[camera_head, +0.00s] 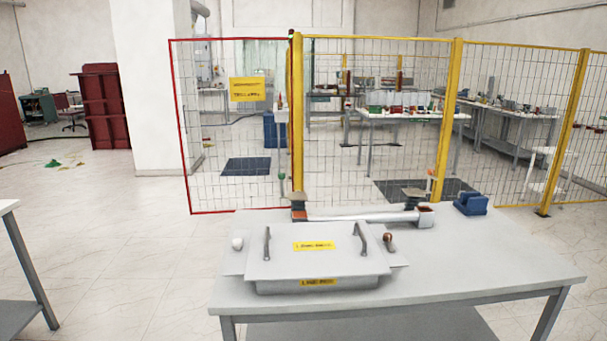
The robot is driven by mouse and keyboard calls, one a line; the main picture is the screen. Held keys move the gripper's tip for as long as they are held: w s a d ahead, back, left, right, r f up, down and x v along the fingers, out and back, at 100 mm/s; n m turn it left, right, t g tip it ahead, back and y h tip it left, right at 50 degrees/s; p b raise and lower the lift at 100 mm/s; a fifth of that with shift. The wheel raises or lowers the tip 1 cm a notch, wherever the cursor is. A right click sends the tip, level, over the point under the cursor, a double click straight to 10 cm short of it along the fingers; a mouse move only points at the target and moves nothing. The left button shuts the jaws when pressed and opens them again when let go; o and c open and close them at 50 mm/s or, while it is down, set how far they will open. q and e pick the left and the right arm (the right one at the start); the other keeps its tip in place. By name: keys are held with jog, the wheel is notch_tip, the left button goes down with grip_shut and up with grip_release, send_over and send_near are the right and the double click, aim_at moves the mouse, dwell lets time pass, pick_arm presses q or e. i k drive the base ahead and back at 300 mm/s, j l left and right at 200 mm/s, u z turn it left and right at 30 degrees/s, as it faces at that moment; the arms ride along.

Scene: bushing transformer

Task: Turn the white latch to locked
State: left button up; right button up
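A grey box with a flat lid (285,262) sits on the table (480,262). The lid carries two upright handles, a left one (267,243) and a right one (360,238), and yellow labels. A small white rounded piece (237,243) sits at the box's left side and looks like the white latch. It is too small to tell which way it is turned. A brown knob-like piece (388,239) sits at the right side. Neither of my grippers is in view.
A grey bar assembly (365,217) lies behind the box, and a blue block (470,203) stands at the back right. The table's right side is clear. A yellow-posted mesh fence (450,110) with a red-framed panel stands behind. Another table (8,206) is at the left edge.

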aim_at(237, 244)
jog(key=i+j+u, duration=0.4)
jog(key=i+j, duration=0.65)
jog(key=i, duration=0.05)
